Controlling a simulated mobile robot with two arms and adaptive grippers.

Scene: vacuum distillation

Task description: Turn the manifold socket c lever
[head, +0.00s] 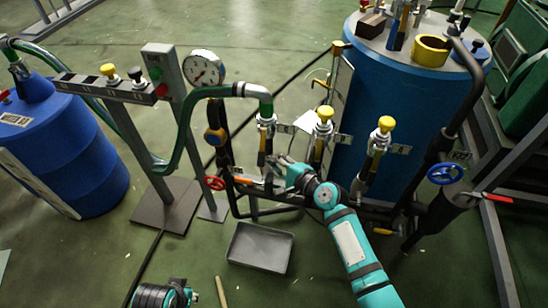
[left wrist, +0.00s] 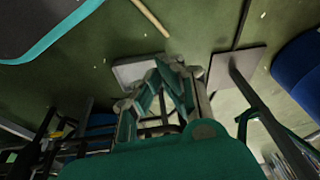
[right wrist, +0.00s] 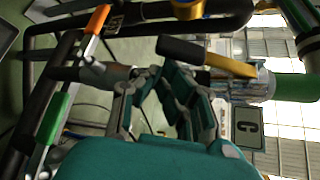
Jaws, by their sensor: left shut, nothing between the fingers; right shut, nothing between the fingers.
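The socket C lever (right wrist: 205,56) has a black grip and a yellow arm and lies across the upper middle of the right wrist view, above a plate marked C (right wrist: 248,128). In the head view this yellow and black lever (head: 262,155) hangs below the hose end on the manifold. My right gripper (head: 281,165) is shut and empty, just right of the lever. In the right wrist view its fingertips (right wrist: 158,74) are below the black grip; I cannot tell whether they touch. My left gripper (left wrist: 170,66) is shut and empty, low over the floor.
Two more yellow-topped valves (head: 324,118) (head: 384,128) stand right of my right gripper. An orange and green handle (right wrist: 78,78) and dark pipes crowd the lever's left. A grey tray (head: 261,248) lies on the floor. A blue tank (head: 395,85) stands behind.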

